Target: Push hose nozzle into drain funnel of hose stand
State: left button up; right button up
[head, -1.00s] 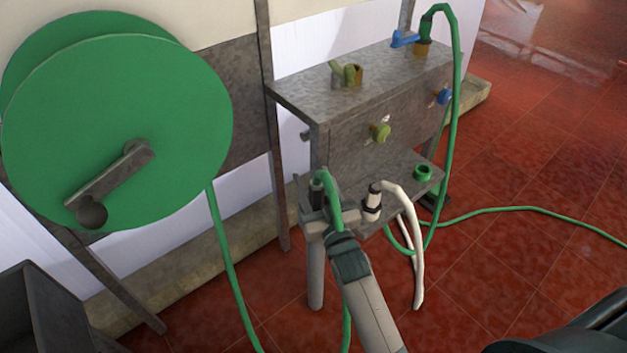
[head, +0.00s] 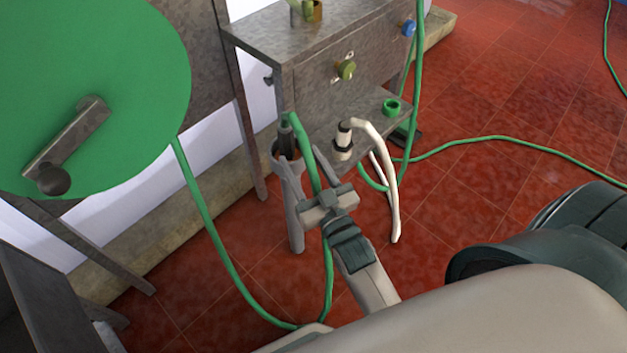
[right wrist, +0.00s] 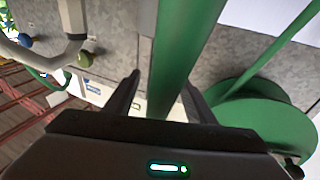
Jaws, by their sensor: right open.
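The hose nozzle (head: 286,138) is a dark grey tip on the green hose (head: 312,172). It stands roughly upright with its lower end inside the drain funnel (head: 276,148), a grey cup at the near left of the stand's lower shelf. How deep it sits is hidden. The hose bends over from its top and hangs to the floor. My right gripper (head: 302,168) is open just in front of the funnel, its fingers apart near the hose. In the right wrist view, the hose passes between or just beyond the open fingers (right wrist: 160,92). My left gripper is not in view.
The grey hose stand (head: 318,92) carries a green knob (head: 346,70) and a blue knob (head: 408,28). A white bent pipe (head: 384,150) and a green ring (head: 391,108) are on its shelf. A large green reel (head: 95,75) stands left. Red floor at right is mostly clear.

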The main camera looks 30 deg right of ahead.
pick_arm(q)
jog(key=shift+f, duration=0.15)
pick_arm(e)
jog(key=s, duration=0.5)
jog(key=shift+s+f, duration=0.25)
jog(key=shift+f, duration=0.05)
jog(key=s+a+f+n+g+y+p, duration=0.1)
jog(key=a+f+g+p, duration=0.15)
jog(key=f, duration=0.75)
jog(key=s+a+f+g+y+p, duration=0.1)
jog(key=s+f+g+p, duration=0.2)
jog(key=f, duration=0.7)
pick_arm(q)
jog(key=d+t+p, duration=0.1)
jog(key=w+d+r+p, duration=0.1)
jog(key=p, duration=0.1)
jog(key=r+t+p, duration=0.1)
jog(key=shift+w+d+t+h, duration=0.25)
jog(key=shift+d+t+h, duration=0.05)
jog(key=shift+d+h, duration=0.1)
pick_arm(e)
jog(key=s+d+f+n+g, duration=0.1)
jog(key=s+d+f+g, duration=0.1)
jog(key=s+f+g, duration=0.6)
jog(key=s+f, duration=0.6)
jog(key=f, duration=0.4)
jog(key=shift+s+d+h, duration=0.15)
jog(key=shift+s+h, duration=0.05)
jog(key=shift+h, duration=0.2)
